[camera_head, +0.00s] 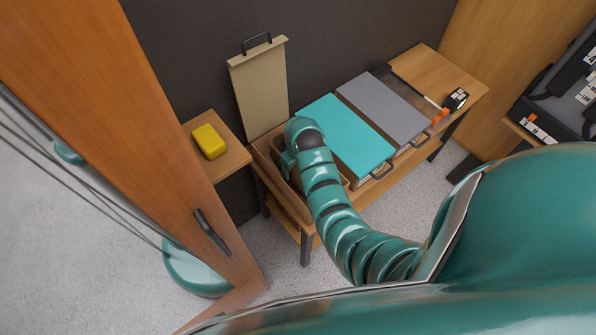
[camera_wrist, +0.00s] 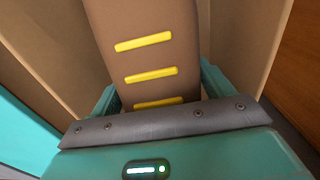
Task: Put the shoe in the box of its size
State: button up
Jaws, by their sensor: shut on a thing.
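The shoe is brown with yellow bars across it (camera_wrist: 143,58) and fills the upper middle of the wrist view. My gripper (camera_wrist: 158,88) is shut on it, with teal fingers on both sides. In the head view my gripper (camera_head: 289,165) reaches down into the open box (camera_head: 263,163) at the left of the bench, whose tan lid (camera_head: 260,85) stands upright. Tan box walls surround the shoe in the wrist view. I cannot tell whether the shoe touches the bottom. A teal-lidded box (camera_head: 345,133) and a grey-lidded box (camera_head: 384,106) beside it are shut. No size mark is readable.
A yellow block (camera_head: 209,141) lies on a small wooden shelf (camera_head: 233,160) at left. A black and orange device (camera_head: 455,99) lies at the bench's right end. A wooden door (camera_head: 165,120) stands at left near my arm.

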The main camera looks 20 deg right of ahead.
jog(key=shift+f+p, duration=0.65)
jog(key=shift+f, duration=1.05)
jog(key=shift+f, duration=0.2)
jog(key=o, duration=1.3)
notch_tip(320, 180, up, 11)
jog(key=shift+r+p, duration=0.15)
jog(key=shift+p, duration=0.2)
jog(key=shift+r+p, duration=0.55)
jog(key=shift+p, duration=0.05)
